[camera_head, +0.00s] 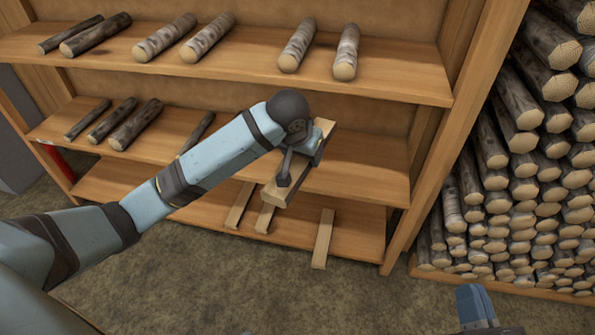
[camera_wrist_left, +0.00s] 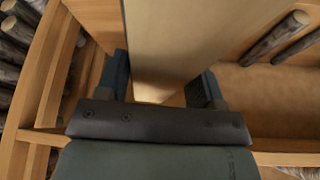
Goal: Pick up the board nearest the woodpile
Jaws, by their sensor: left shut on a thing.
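My left gripper (camera_head: 298,166) is shut on a pale wooden board (camera_head: 273,194), held tilted in front of the shelves. In the left wrist view, the board (camera_wrist_left: 178,35) runs up between the two fingers of my left gripper (camera_wrist_left: 160,85). Three more boards lie on the bottom shelf: a left one (camera_head: 238,208), a middle one (camera_head: 267,215) and a right one (camera_head: 323,240), which lies closest of these to the woodpile (camera_head: 525,190). Part of my right gripper (camera_head: 476,305) shows at the bottom edge; its opening cannot be made out.
The wooden shelf unit (camera_head: 425,90) has a right side wall beside the woodpile. Logs (camera_head: 205,42) lie on the top shelf, and darker ones (camera_head: 136,124) on the middle shelf's left. The middle shelf's right end is clear. Open floor (camera_head: 200,280) lies in front.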

